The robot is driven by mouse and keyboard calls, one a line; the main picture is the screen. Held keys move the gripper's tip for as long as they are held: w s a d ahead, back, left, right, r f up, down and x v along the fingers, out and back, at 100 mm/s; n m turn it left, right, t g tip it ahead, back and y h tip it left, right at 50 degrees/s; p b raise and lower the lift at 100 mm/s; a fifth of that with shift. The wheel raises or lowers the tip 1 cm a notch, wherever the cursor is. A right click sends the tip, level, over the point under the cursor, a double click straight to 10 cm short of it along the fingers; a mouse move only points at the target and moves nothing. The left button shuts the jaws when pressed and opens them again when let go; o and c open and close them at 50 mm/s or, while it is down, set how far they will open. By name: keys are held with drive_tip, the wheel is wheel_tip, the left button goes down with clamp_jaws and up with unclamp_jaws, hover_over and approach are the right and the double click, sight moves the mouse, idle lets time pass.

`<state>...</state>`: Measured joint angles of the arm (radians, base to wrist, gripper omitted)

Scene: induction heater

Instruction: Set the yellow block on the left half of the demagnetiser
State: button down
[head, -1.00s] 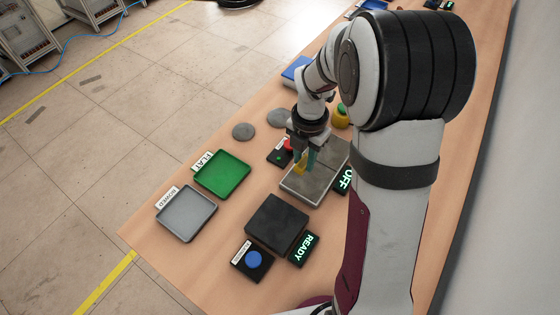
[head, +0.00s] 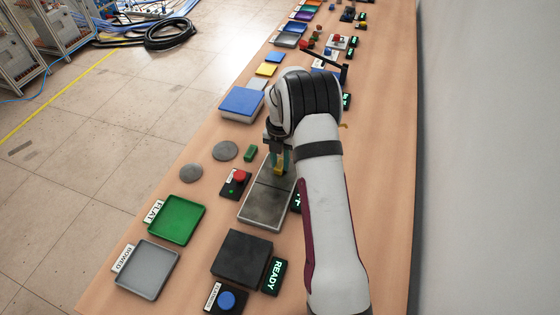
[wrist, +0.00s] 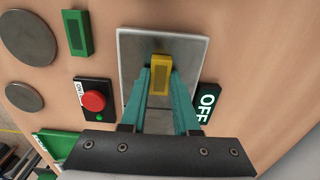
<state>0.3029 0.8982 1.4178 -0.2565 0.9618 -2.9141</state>
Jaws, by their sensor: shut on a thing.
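The yellow block (head: 280,171) is held between the teal fingers of my gripper (head: 279,163). In the wrist view the yellow block (wrist: 160,74) is between the fingertips (wrist: 160,85). It is over the grey metal plate (head: 262,208), which has a seam across it and looks like the demagnetiser. The block is over the far part of this plate, beyond the seam. Whether it touches the surface I cannot tell. In the wrist view the plate (wrist: 133,45) lies behind the block, partly hidden by the fingers. An OFF sign (wrist: 205,104) stands beside it.
A red button (head: 240,176) and a green block (head: 250,153) are left of the plate. Two grey discs (head: 225,151) lie further left. A dark block (head: 242,257) with a READY sign (head: 273,276) is nearer. Green (head: 176,218) and grey (head: 148,268) trays stand at the near left.

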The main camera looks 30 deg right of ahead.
sight(280, 165)
drive_tip(key=shift+f, duration=0.1)
drive_tip(key=c, duration=0.7)
unclamp_jaws()
drive_tip(key=shift+o, duration=0.2)
wheel_tip(280, 165, up, 12)
drive_tip(key=s+a+r+m, duration=0.6)
drive_tip(key=s+m, duration=0.1)
drive_tip(key=m, duration=0.1)
drive_tip(key=s+a+m+y, duration=0.1)
drive_tip(key=s+a+m, duration=0.5)
drive_tip(key=s+m, duration=0.6)
drive_tip(key=s+a+m, duration=0.5)
drive_tip(key=s+m, duration=0.7)
drive_tip(key=s, duration=0.2)
drive_tip(key=shift+a+r+m+y, duration=0.3)
drive_tip(key=shift+a+r+y, duration=0.1)
drive_tip(key=shift+r, duration=0.05)
